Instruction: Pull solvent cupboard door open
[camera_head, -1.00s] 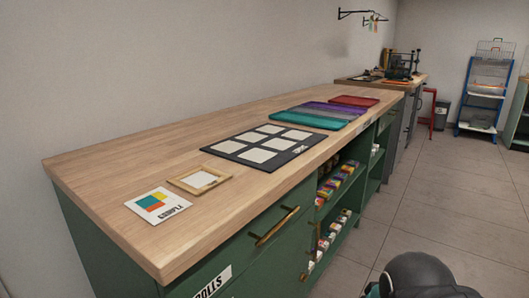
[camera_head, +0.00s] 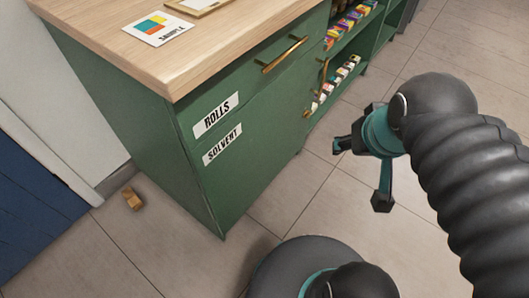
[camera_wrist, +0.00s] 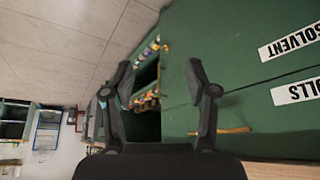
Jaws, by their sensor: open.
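The solvent cupboard door (camera_head: 245,165) is the green front under the wooden counter, marked by a white SOLVENT label (camera_head: 222,146). It looks shut. A brass upright handle (camera_head: 324,73) is at its right edge, beside the open shelves. My gripper (camera_head: 362,172) is open and empty in front of the cupboard, to the right of the door and apart from it. In the wrist view the SOLVENT label (camera_wrist: 290,42) is at the right, and my spread fingers (camera_wrist: 158,76) point toward the green front and shelves.
A drawer with a ROLLS label (camera_head: 216,116) and a brass bar handle (camera_head: 285,55) is above the door. Open shelves (camera_head: 340,65) hold several colourful items. A small wooden block (camera_head: 132,199) lies on the floor by the wall. The tiled floor before the door is mostly clear.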

